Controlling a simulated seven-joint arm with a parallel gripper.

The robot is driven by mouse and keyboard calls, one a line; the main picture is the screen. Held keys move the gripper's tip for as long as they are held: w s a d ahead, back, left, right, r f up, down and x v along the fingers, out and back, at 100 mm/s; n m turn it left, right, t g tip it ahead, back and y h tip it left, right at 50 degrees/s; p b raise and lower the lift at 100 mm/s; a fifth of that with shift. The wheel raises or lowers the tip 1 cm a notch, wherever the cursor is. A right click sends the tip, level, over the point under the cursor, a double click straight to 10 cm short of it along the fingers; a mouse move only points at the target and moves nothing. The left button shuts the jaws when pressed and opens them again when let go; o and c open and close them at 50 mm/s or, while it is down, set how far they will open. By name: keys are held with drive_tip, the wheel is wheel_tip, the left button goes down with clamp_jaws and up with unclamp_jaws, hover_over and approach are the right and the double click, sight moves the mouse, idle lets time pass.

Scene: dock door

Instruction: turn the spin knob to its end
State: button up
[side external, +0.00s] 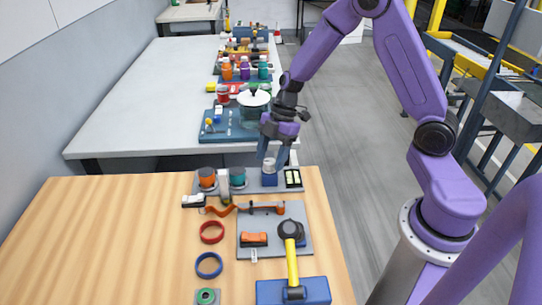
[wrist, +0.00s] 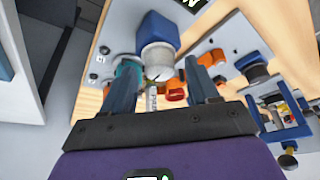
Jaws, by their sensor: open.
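The spin knob is a grey-white round cap (side external: 269,164) on a blue block, at the back right of a grey board on the wooden table. In the wrist view the knob (wrist: 157,61) shows between my fingertips, with its blue block behind it. My gripper (side external: 273,158) is open and points down over the knob, one finger to each side. I cannot tell whether either finger touches it. Which way the knob is turned does not show clearly.
Orange (side external: 207,178) and teal (side external: 238,177) cylinders stand left of the knob on the same board (side external: 254,187). A black-and-white switch block (side external: 293,179) sits close on its right. A yellow-handled mallet (side external: 292,262) lies nearer. The wooden table's left side is clear.

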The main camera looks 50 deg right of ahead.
drive_tip(key=shift+f, duration=0.15)
drive_tip(key=c, duration=1)
drive_tip(key=shift+c, duration=0.2)
